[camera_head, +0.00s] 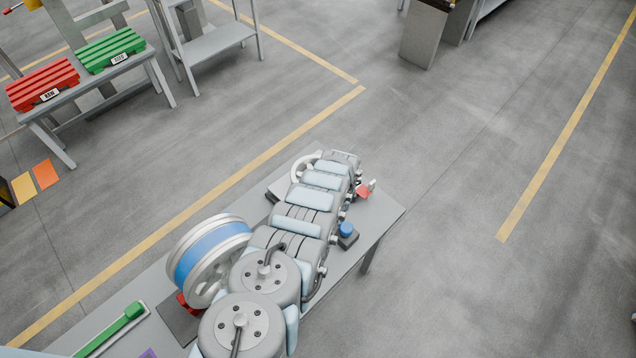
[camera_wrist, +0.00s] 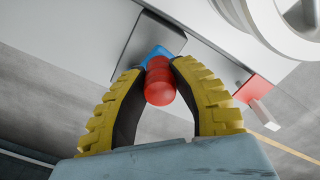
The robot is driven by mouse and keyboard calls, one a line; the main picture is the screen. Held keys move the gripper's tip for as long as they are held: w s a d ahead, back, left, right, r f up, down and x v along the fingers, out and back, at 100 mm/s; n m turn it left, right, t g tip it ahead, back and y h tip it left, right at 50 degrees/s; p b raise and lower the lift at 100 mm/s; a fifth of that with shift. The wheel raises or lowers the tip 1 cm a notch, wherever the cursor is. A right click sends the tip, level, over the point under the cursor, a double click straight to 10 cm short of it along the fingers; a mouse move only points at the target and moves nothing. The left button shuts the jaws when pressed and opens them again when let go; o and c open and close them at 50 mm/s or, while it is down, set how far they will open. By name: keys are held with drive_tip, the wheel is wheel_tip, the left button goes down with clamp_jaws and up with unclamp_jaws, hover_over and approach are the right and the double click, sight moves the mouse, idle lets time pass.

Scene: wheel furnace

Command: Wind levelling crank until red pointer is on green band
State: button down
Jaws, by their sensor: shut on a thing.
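My gripper (camera_wrist: 161,92) has two yellow ribbed fingers with dark inner pads. In the wrist view they are closed around a round red knob (camera_wrist: 160,84), which sticks out between the fingertips. A blue part (camera_wrist: 154,54) shows directly behind the knob, against a grey surface. I take the knob to be the levelling crank's handle, but the rest of the crank is hidden. In the head view my arm covers much of the bench, and neither the fingers nor the held knob can be made out. I cannot identify the red pointer or the green band in either view.
A grey bench (camera_head: 380,222) carries a blue-banded wheel (camera_head: 207,262), a blue knob (camera_head: 347,229) and a green bar (camera_head: 115,325). A red block (camera_wrist: 253,90) with a pale end is right of my fingers. Red (camera_head: 44,84) and green (camera_head: 111,49) slatted trays stand far left. The right floor is clear.

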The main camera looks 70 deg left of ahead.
drive_tip(key=shift+s+d+r+p, duration=0.15)
drive_tip(key=shift+s+d+p, duration=0.5)
drive_tip(key=shift+s+p, duration=0.35)
drive_tip(key=shift+f, duration=0.2)
drive_tip(key=shift+s+d+r+p, duration=0.2)
drive_tip(key=shift+d+p, duration=0.15)
drive_tip(key=shift+p, duration=0.45)
drive_tip(key=shift+s+d+p, duration=0.3)
drive_tip(key=shift+d+p, duration=0.3)
drive_tip(key=shift+p, duration=0.3)
drive_tip(key=shift+s+d+f, duration=0.1)
drive_tip(key=shift+d+f, duration=0.05)
drive_tip(key=shift+d, duration=0.15)
drive_tip(key=shift+d+p, duration=0.1)
drive_tip(key=shift+p, duration=0.2)
